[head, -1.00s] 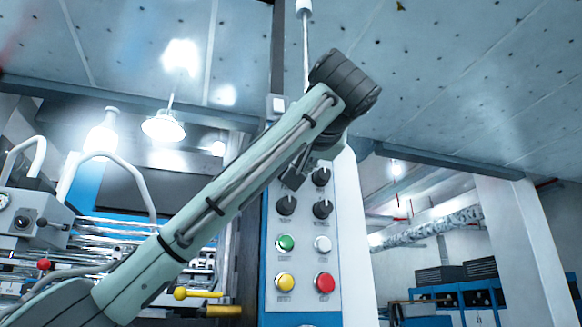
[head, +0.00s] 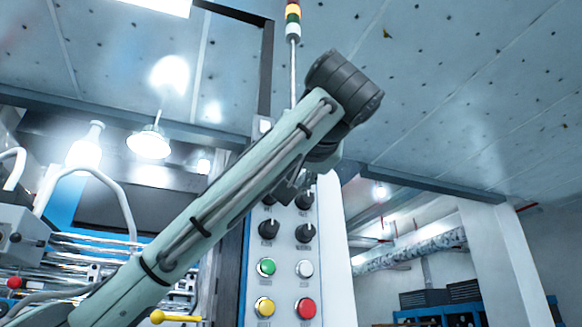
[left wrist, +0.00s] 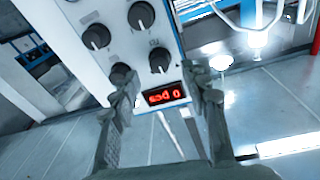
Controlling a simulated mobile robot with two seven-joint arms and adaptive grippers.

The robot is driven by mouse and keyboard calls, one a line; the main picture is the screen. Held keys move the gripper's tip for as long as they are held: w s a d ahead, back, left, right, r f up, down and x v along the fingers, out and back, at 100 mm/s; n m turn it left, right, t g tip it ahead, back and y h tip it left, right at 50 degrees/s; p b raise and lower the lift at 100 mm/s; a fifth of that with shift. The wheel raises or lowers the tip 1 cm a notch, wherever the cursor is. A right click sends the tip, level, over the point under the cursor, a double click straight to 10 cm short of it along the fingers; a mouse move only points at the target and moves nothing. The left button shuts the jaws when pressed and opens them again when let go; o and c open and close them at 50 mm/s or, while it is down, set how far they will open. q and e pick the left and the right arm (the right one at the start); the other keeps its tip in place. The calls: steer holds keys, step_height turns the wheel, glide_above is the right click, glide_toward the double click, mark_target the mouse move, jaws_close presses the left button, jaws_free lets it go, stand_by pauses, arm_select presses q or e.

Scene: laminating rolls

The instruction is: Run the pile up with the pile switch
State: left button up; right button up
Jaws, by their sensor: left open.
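The control panel (head: 286,285) stands upright in the middle of the head view, with several black rotary knobs above coloured buttons. No readable label shows which knob is the pile switch. My left arm crosses in front and hides the panel's upper part; the left gripper is mostly hidden behind its wrist there. In the left wrist view the panel appears upside down. My left gripper (left wrist: 164,98) is open, its fingers towards the panel end with the red display (left wrist: 164,94). One knob (left wrist: 159,60) lies between the fingers' lines; another knob (left wrist: 122,75) is close beside one fingertip. Contact cannot be told.
Green (head: 266,267), white (head: 304,269), yellow (head: 264,306) and red (head: 307,308) buttons sit below the knobs. Machine rollers (head: 90,245) and a yellow-knobbed lever (head: 158,316) are at left. A signal light (head: 293,18) rises above. Open room lies to the right.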

arm_select(q)
steer(key=v, duration=0.8)
stand_by(0.6)
